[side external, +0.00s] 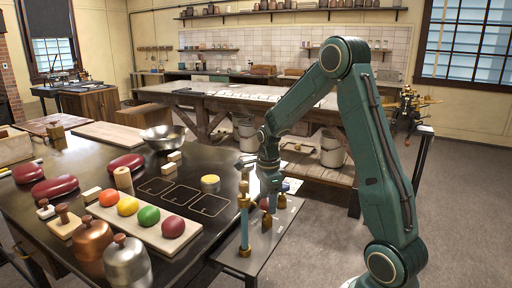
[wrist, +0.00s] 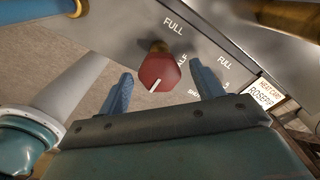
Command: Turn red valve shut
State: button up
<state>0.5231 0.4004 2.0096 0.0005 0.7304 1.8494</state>
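The red valve (wrist: 158,72) is a faceted knob on a brass stem, set on a grey metal panel (wrist: 115,22). A white line on its face points down and slightly left in the wrist view. "FULL" is printed above it; smaller lettering to its right is partly hidden by a finger. My gripper (wrist: 162,70) has two blue fingers spread apart, one on each side of the valve, with gaps visible.
A second "FULL" marking and a paper tag (wrist: 262,97) are right of the valve. A blue tube with brass ends (side external: 245,225) stands close to my gripper. The dark table (side external: 185,165) left of it holds coloured balls on a board (side external: 150,228), canisters and a metal bowl (side external: 163,137).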

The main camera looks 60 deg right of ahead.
notch_tip(320, 180, up, 14)
dwell(0.9)
jog(key=s+a+r+n+t, duration=0.1)
jog(key=s+a+r+n, duration=0.2)
jog(key=a+n, duration=0.3)
jog(key=s+a+r+n+t, duration=0.2)
jog(key=s+a+n, duration=0.2)
jog(key=a+n, duration=0.25)
jog(key=s+a+f+n+t, duration=0.1)
jog(key=s+a+n, duration=0.6)
jog(key=n, duration=0.7)
jog(key=shift+s+a+f+n+t, duration=0.35)
jog(key=shift+s+t, duration=0.45)
jog(key=shift+s, duration=0.6)
jog(key=shift+d, duration=0.1)
